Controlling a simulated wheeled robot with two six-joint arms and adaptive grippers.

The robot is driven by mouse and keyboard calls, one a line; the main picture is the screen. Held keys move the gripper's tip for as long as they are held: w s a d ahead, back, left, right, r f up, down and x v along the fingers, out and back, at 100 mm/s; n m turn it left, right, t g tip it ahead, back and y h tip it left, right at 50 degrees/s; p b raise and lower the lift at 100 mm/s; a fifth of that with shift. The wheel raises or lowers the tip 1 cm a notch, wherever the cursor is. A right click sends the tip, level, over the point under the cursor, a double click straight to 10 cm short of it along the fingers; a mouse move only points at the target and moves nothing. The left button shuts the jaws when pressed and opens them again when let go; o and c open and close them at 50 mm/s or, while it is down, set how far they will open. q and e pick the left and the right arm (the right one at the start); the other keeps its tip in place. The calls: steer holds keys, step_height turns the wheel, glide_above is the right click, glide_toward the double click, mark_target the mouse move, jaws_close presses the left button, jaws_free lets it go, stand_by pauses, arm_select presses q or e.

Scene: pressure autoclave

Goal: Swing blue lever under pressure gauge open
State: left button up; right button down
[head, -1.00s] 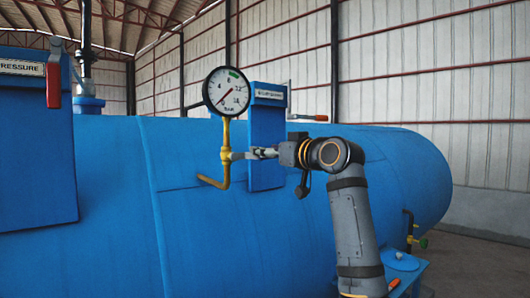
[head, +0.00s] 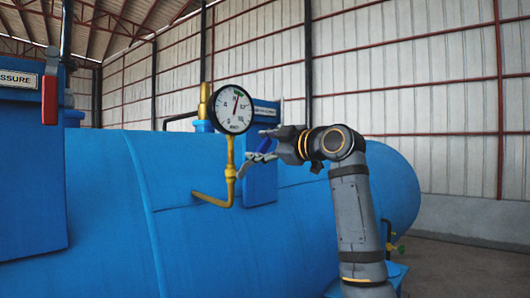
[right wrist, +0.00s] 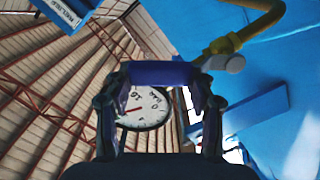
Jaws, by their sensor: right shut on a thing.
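The pressure gauge (head: 234,110) has a white round dial and a black rim, on top of a yellow pipe (head: 230,160). Its needle points nearly straight up. My right gripper (head: 259,146) is just right of the pipe below the gauge, shut on the blue lever (head: 265,144). In the right wrist view the lever (right wrist: 160,73) lies as a blue-violet bar across the fingers of my right gripper (right wrist: 160,88), with the gauge (right wrist: 145,108) behind it. The lever's joint at the valve is partly hidden by the fingers. My left gripper is not in view.
The large blue autoclave tank (head: 120,230) fills the lower left and middle. A blue panel (head: 262,185) stands just behind the gripper. A red-handled lever (head: 49,98) is at the far left. Free room lies right of my arm, before the pale wall (head: 430,90).

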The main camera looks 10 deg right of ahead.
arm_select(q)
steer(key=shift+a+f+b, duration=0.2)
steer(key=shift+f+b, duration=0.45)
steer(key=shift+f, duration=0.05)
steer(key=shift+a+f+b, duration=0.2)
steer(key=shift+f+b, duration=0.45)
arm_select(e)
steer(key=shift+s+a+r+n, duration=0.2)
steer(key=shift+s+a+n, duration=0.45)
steer(key=shift+n, duration=0.65)
steer(key=shift+s+a+r+n, duration=0.15)
steer(key=shift+s+a+n, duration=0.3)
steer(key=shift+a+n, duration=0.65)
steer(key=shift+s+a+r+n, duration=0.2)
steer(key=shift+s+a+n, duration=0.35)
steer(key=shift+n, duration=0.95)
steer(key=c, duration=0.7)
jaws_free()
steer(key=shift+a, duration=0.1)
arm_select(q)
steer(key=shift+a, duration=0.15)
arm_select(e)
steer(key=v, duration=1.2)
